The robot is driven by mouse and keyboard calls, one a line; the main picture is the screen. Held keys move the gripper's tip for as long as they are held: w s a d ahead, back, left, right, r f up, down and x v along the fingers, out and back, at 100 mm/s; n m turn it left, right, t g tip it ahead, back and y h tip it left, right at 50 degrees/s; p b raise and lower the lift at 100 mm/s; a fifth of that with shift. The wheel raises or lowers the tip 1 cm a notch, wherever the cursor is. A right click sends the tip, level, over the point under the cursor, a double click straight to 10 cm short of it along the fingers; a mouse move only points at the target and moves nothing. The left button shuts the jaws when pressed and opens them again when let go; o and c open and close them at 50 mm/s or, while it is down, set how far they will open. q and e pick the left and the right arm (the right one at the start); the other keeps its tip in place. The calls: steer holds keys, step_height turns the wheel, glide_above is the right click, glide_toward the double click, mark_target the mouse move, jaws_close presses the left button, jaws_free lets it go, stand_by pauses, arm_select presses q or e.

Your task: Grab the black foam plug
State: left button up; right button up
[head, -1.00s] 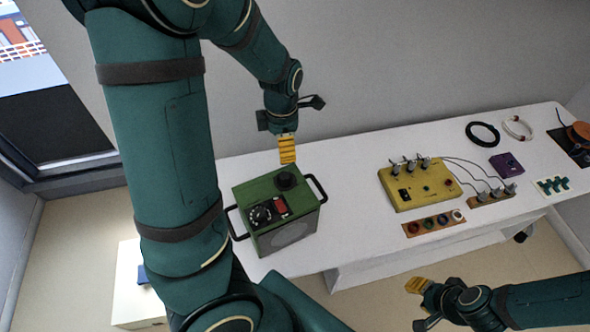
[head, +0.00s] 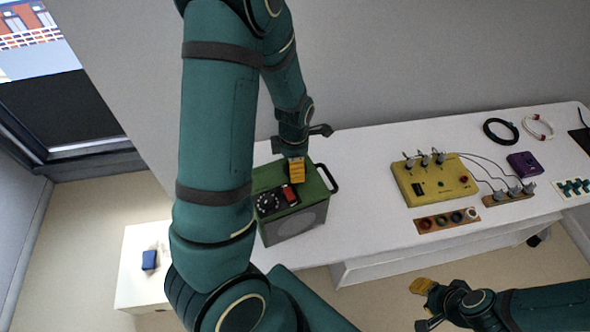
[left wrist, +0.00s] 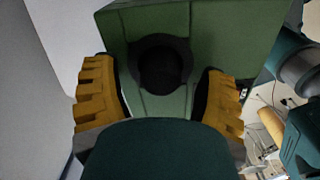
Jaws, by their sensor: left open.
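The black foam plug (left wrist: 160,62) is round and sits on top of the green speaker box (head: 297,222). In the left wrist view it lies between the two yellow fingers of my left gripper (left wrist: 163,95), apart from both. In the head view my left gripper (head: 297,170) is over the back of the box top and hides the plug. It is open. My right gripper (head: 425,304) hangs in front of the table at the lower right, away from the box; its finger gap is not clear.
The white table (head: 370,220) also holds a yellow switch box (head: 437,180) with wires, a strip of coloured sockets (head: 447,220), a purple box (head: 524,163) and cable rings (head: 500,131). A blue block (head: 149,260) is on a low white stand (head: 130,285). The table between the green and yellow boxes is clear.

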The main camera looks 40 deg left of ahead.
arm_select(q)
steer(key=shift+f, duration=0.3)
steer(key=c, duration=0.8)
steer(key=shift+c, duration=0.3)
steer(key=shift+r, duration=0.15)
